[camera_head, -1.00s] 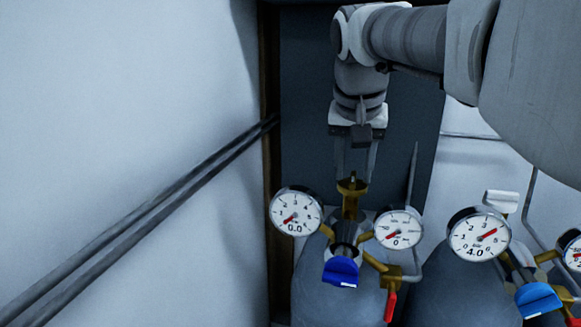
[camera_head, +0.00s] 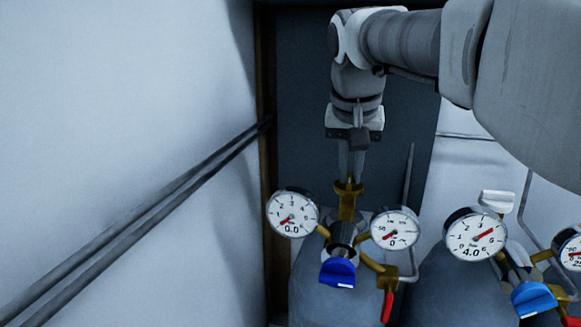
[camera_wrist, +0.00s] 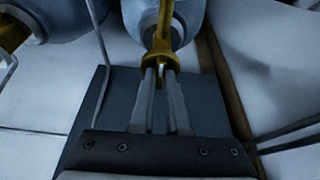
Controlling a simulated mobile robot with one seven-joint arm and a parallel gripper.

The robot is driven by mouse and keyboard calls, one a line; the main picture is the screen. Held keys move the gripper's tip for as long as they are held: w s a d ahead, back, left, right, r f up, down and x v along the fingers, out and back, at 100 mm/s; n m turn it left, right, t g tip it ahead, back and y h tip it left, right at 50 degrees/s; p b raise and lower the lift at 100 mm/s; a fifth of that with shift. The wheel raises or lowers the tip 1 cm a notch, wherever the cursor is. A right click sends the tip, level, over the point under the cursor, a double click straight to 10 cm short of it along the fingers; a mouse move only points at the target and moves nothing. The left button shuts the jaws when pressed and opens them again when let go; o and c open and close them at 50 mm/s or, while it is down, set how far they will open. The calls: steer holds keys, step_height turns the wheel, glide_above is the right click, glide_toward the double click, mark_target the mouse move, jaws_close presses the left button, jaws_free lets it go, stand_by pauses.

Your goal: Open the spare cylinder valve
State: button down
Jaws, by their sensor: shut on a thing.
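The spare cylinder (camera_head: 318,285) is the grey one at left, its lower part out of view. Its brass valve (camera_head: 347,208) stands upright at the top, and also shows in the wrist view (camera_wrist: 161,45). My gripper (camera_head: 350,180) points straight down with its fingers closed together on the top of this valve. In the wrist view both fingertips (camera_wrist: 161,72) meet the brass top, with a small pale pin between them. The left gauge (camera_head: 292,214) reads 0.0 and the right gauge (camera_head: 395,229) points near 0. A blue regulator knob (camera_head: 338,272) sits below.
A second cylinder (camera_head: 438,285) stands at right with a gauge (camera_head: 475,234) reading 4.0 and a blue knob (camera_head: 533,298). A red lever (camera_head: 388,306) hangs beside the first regulator. Two dark pipes (camera_head: 150,220) run along the left wall.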

steer(key=shift+n, duration=0.3)
steer(key=n, duration=0.1)
steer(key=n+y, duration=0.1)
steer(key=n, duration=0.1)
steer(key=shift+d+r+n+y+p, duration=0.1)
steer(key=shift+d+n+y+p, duration=0.2)
steer(key=shift+n+y, duration=0.1)
steer(key=n+y, duration=0.1)
steer(key=n, duration=0.1)
steer(key=n+p, duration=0.1)
steer(key=n, duration=0.1)
steer(key=shift+d+n+y, duration=0.15)
steer(key=shift+n+y, duration=0.15)
steer(key=shift+y, duration=0.1)
steer(key=n, duration=0.1)
steer(key=n+g+y, duration=0.1)
steer(key=n, duration=0.1)
steer(key=n+p, duration=0.1)
steer(key=n, duration=0.1)
steer(key=shift+w+d+g+y, duration=0.2)
steer(key=shift+w+g+y, duration=0.1)
steer(key=shift+g, duration=0.1)
steer(key=shift+n+g+p, duration=0.5)
steer(key=shift+n+p, duration=0.05)
steer(key=shift+n, duration=1.25)
steer(key=shift+y, duration=0.3)
steer(key=c, duration=0.9)
jaws_free()
